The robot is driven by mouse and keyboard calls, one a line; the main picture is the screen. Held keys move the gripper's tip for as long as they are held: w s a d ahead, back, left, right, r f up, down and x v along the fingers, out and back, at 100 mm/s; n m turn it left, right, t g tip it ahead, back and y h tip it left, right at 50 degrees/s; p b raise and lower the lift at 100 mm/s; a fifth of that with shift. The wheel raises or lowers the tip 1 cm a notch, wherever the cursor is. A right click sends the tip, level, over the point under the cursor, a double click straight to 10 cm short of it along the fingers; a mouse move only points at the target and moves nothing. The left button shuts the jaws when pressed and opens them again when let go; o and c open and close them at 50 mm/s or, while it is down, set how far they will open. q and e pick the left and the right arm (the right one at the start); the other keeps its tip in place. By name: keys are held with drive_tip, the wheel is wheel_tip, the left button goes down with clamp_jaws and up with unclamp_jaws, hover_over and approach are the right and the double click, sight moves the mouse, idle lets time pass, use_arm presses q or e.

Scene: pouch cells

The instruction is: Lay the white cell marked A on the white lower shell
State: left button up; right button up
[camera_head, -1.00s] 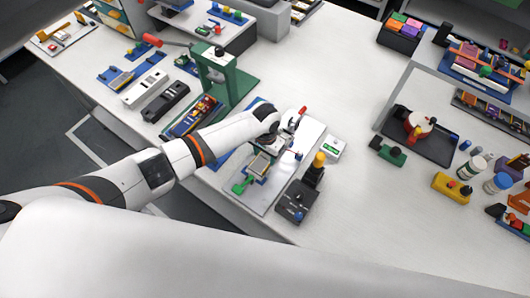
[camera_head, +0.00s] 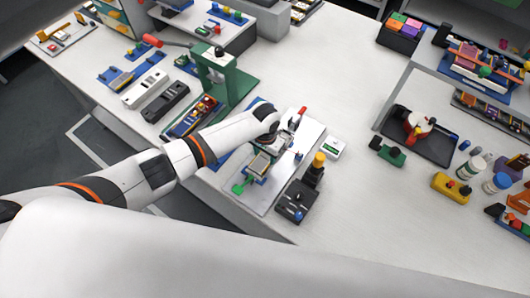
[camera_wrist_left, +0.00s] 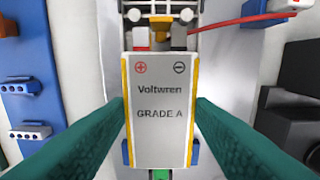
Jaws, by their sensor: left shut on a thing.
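The white cell marked A (camera_wrist_left: 161,88) has yellow side edges and reads "Voltwren GRADE A" in the left wrist view. My left gripper (camera_wrist_left: 161,104) is shut on it, with one green finger at each long side. The cell's tabs point to the top, at the metal contacts of a fixture, and blue blocks show at its lower corners. Whether it is lifted clear I cannot tell. In the head view my left gripper (camera_head: 266,147) is over this fixture on a white board. The white lower shell (camera_head: 144,88) appears to be the long white piece farther left, apart from the gripper. My right gripper is out of view.
A black shell (camera_head: 165,102) lies beside the white one. A black box with a yellow knob (camera_head: 319,158) and a small white meter (camera_head: 333,147) stand right of the board.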

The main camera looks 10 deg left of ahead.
use_arm(q)
drive_tip(key=shift+p, duration=0.45)
idle(0.6)
drive_tip(key=shift+f+b, duration=0.35)
drive_tip(key=shift+f, duration=0.1)
drive_tip(key=shift+r, duration=0.15)
drive_tip(key=shift+r+p, duration=0.35)
drive_tip(key=shift+p, duration=0.3)
drive_tip(key=shift+s+d+p, duration=0.1)
drive_tip(key=shift+s+p, duration=0.05)
drive_tip(key=shift+p, duration=0.4)
idle(1.5)
drive_tip(key=shift+f+b, duration=0.4)
drive_tip(key=shift+f, duration=0.15)
drive_tip(key=shift+r, duration=0.15)
drive_tip(key=shift+r+p, duration=0.4)
drive_tip(key=shift+p, duration=0.25)
idle(0.5)
